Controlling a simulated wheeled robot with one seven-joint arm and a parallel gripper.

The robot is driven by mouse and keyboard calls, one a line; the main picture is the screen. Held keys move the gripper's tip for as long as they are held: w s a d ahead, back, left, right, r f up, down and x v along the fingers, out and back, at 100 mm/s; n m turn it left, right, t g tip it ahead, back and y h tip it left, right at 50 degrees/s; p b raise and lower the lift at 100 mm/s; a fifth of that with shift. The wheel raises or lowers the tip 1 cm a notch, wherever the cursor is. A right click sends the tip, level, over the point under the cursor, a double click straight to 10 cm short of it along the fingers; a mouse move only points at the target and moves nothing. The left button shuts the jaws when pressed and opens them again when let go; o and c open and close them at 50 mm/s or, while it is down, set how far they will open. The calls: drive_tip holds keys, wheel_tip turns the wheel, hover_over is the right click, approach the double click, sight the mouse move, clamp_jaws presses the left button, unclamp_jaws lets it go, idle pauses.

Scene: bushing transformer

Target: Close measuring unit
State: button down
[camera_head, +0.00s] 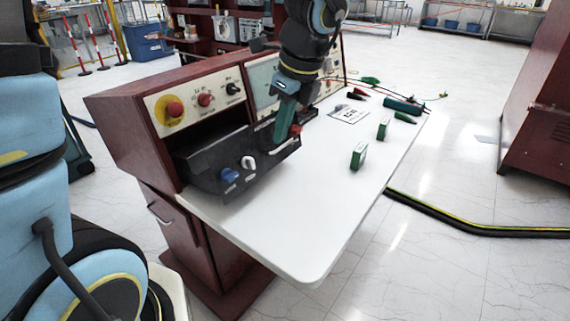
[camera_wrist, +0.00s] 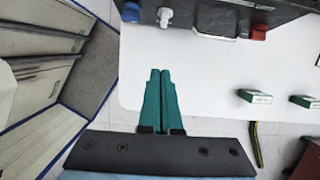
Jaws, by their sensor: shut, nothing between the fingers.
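The measuring unit (camera_head: 205,170) is a black box with a blue knob, a white knob and a red part on its front. It sticks out of the bay in the red cabinet over the white tabletop. My gripper (camera_head: 281,138) is at the front of the unit, towards its right part, with green fingers pointing down and covering some of it. In the wrist view the unit's front (camera_wrist: 215,22) runs along the top. My gripper (camera_wrist: 160,72) is shut and empty there, its tips below the unit in the picture. I cannot tell if they touch it.
The red cabinet (camera_head: 110,110) carries control panels with red and black knobs (camera_head: 205,100). Small green boxes (camera_head: 359,156), a paper card (camera_head: 348,115) and cable clips (camera_head: 402,106) lie on the tabletop (camera_head: 290,220). Its front area is clear. A black cable (camera_head: 470,228) lies on the floor.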

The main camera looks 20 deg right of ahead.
drive_tip(key=w+a+f, duration=0.2)
drive_tip(key=w+f, duration=0.3)
drive_tip(key=f, duration=0.5)
drive_tip(key=shift+w+a+f, duration=0.2)
drive_tip(key=shift+w+a, duration=0.1)
drive_tip(key=shift+a, duration=0.05)
drive_tip(key=w+a+f+p, duration=0.1)
drive_tip(key=w+a, duration=0.2)
drive_tip(key=w, duration=0.2)
drive_tip(key=w+a+f+p, duration=0.2)
drive_tip(key=w+a, duration=0.1)
drive_tip(key=w, duration=0.3)
drive_tip(key=w+a+f+p, duration=0.1)
drive_tip(key=w+a+p, duration=0.1)
drive_tip(key=w, duration=0.3)
drive_tip(key=shift+w+a+f, duration=0.3)
drive_tip(key=shift+w+a, duration=0.1)
drive_tip(key=shift+a, duration=0.4)
